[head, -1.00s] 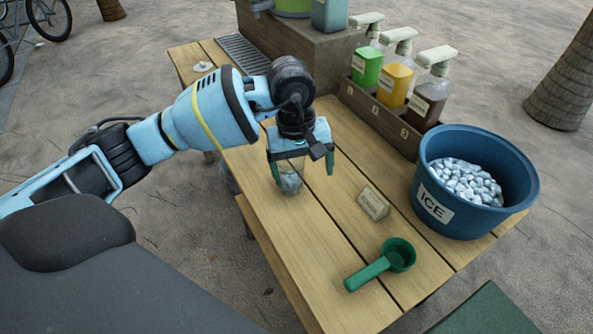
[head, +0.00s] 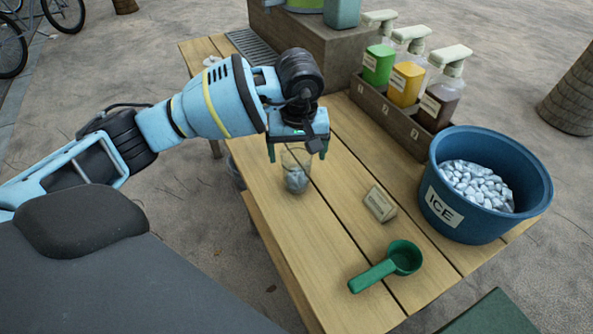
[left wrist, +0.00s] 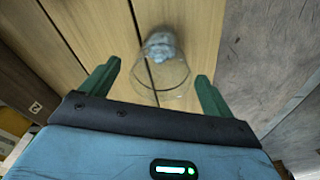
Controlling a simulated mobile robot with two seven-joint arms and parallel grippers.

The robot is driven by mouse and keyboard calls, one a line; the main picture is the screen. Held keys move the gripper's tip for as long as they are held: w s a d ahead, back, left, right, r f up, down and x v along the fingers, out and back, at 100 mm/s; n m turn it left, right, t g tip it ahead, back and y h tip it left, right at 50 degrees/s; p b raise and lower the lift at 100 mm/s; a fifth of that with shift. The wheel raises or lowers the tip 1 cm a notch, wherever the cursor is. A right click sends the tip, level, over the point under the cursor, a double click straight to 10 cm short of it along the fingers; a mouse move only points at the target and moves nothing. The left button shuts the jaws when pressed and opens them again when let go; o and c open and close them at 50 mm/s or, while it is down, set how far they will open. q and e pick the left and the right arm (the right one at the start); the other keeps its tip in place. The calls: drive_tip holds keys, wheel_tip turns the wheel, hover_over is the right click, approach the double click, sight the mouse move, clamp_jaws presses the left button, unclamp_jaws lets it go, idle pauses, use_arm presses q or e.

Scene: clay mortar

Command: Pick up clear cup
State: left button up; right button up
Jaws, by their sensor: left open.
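The clear cup (head: 296,183) stands upright on the wooden table with pale grey ice in its bottom. My left gripper (head: 297,154) is open above it, its green fingers on either side of the cup's upper part. In the left wrist view, the cup (left wrist: 163,75) lies between the two open fingers of the left gripper (left wrist: 159,74), with a gap visible on each side. Whether a finger touches it cannot be told from the head view. My right gripper is not in view.
A blue ice bucket (head: 440,213) stands at the right of the table (head: 335,255). A wooden rack (head: 400,130) holds pump bottles behind. The table's left edge is close to the cup.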

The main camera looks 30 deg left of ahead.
sight(296, 161)
use_arm(q)
drive_tip(key=f, duration=0.3)
drive_tip(key=shift+w+a+f, duration=0.25)
drive_tip(key=shift+f, duration=0.35)
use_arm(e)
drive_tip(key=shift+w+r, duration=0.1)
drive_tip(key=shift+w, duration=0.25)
use_arm(q)
drive_tip(key=shift+c, duration=1.2)
drive_tip(key=c, duration=0.9)
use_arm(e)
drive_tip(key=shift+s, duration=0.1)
use_arm(q)
drive_tip(key=shift+r, duration=0.1)
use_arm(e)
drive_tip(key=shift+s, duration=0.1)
